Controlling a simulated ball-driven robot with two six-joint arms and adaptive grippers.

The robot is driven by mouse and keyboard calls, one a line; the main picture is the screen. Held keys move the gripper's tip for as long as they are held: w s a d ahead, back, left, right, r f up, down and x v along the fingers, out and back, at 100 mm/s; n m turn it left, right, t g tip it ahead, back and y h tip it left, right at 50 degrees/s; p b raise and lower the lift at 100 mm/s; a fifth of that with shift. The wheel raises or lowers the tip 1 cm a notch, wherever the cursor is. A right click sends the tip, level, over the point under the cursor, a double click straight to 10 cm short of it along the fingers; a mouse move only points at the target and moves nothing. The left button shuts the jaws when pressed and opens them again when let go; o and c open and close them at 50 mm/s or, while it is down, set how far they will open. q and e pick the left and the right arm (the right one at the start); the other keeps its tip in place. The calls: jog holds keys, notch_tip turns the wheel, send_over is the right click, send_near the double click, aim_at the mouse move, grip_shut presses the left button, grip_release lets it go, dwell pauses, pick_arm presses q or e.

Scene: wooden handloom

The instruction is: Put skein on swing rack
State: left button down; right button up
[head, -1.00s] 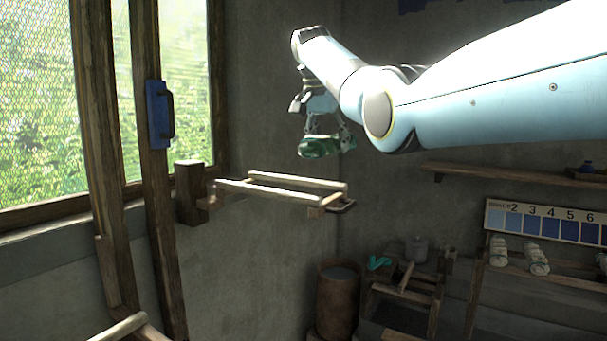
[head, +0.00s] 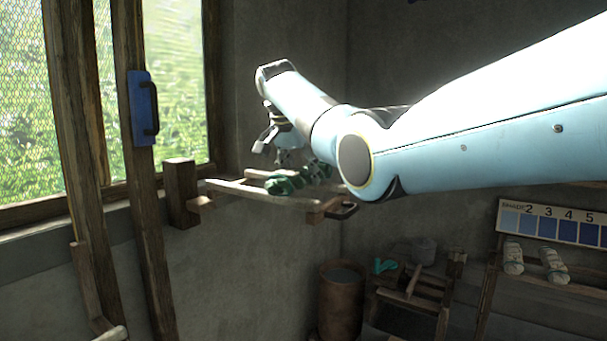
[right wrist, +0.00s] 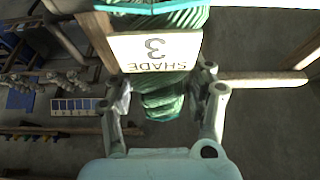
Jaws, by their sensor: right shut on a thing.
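The green skein (head: 284,186) is at the wooden swing rack (head: 225,190), with green showing over the front rail and near the back rail. I cannot tell whether the rails bear it. My right gripper (head: 287,157) is just above the rack, pointing down, shut on the skein. In the right wrist view the skein (right wrist: 163,103) lies between the fingers of the right gripper (right wrist: 163,88). A pale card reading SHADE 3 (right wrist: 155,52) covers part of it. A rack rail (right wrist: 265,78) shows to the right. My left gripper is not in view.
A wooden post with a blue handle plate (head: 141,108) stands left of the rack, by the meshed window. Below are a brown barrel (head: 341,300) and a low wooden stand (head: 412,290). A shade chart (head: 550,222) hangs at right above pale skeins (head: 513,258).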

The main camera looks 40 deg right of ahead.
jog(key=o, duration=0.9)
jog(key=shift+a+f, duration=0.1)
jog(key=shift+a, duration=0.1)
jog(key=shift+o, duration=1.3)
jog(key=shift+d, duration=0.2)
jog(key=shift+o, duration=0.4)
jog(key=shift+d+f, duration=0.1)
jog(key=shift+d, duration=0.05)
jog(key=shift+a+r, duration=0.25)
jog(key=shift+r, duration=0.2)
jog(key=b+v, duration=0.3)
jog(key=v, duration=0.5)
jog(key=shift+s+a+r, duration=0.1)
jog(key=shift+a+r, duration=0.05)
jog(key=shift+r, duration=0.2)
jog(key=shift+p+v, duration=0.85)
jog(key=shift+p, duration=0.15)
jog(key=shift+r+p, duration=0.55)
jog(key=shift+r, duration=0.05)
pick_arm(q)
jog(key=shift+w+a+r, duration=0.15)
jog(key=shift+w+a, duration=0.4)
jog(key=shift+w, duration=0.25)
